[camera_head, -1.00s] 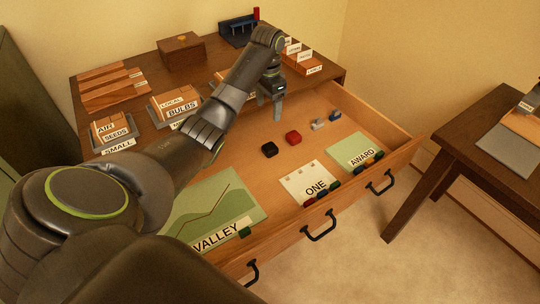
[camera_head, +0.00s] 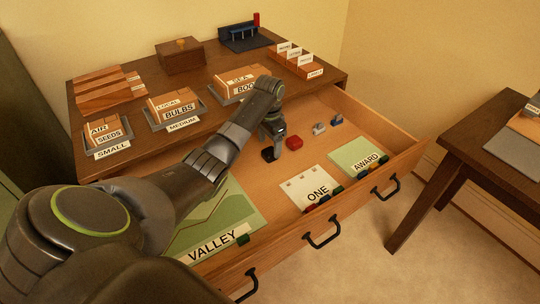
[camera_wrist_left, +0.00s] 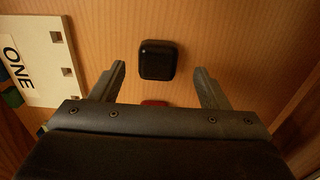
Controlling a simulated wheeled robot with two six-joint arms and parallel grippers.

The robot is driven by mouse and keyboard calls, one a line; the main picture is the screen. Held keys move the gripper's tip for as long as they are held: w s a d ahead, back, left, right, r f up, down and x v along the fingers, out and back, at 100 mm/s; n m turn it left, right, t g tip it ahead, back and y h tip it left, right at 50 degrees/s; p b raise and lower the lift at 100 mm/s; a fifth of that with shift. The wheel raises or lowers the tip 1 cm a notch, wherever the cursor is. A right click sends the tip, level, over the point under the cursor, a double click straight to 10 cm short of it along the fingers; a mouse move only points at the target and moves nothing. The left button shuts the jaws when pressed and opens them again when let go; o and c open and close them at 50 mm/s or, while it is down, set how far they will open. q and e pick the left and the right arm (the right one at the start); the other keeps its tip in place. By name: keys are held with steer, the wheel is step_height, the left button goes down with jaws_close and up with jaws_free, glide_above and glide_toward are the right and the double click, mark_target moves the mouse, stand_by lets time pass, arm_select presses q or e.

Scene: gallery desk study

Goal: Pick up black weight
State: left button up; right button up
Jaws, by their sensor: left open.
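The black weight (camera_head: 268,155) is a small dark block on the floor of the open drawer, partly hidden behind my left gripper in the head view. In the left wrist view the black weight (camera_wrist_left: 158,60) lies on the wood just beyond and between the two fingertips, apart from both. My left gripper (camera_head: 273,148) points down, open and empty, close over the black weight. Its fingers (camera_wrist_left: 158,68) show spread in the wrist view. My right gripper is not in view.
A red block (camera_head: 294,143) lies close to the right of the gripper; in the wrist view the red block (camera_wrist_left: 155,103) is mostly hidden. The ONE card (camera_head: 308,188) and drawer front (camera_head: 330,222) are nearer.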

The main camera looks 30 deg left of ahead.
mark_target(270, 150)
arm_select(q)
step_height(270, 150, down, 4)
steer(key=shift+d+r, duration=0.1)
steer(key=shift+r, duration=0.1)
steer(key=c, duration=1.4)
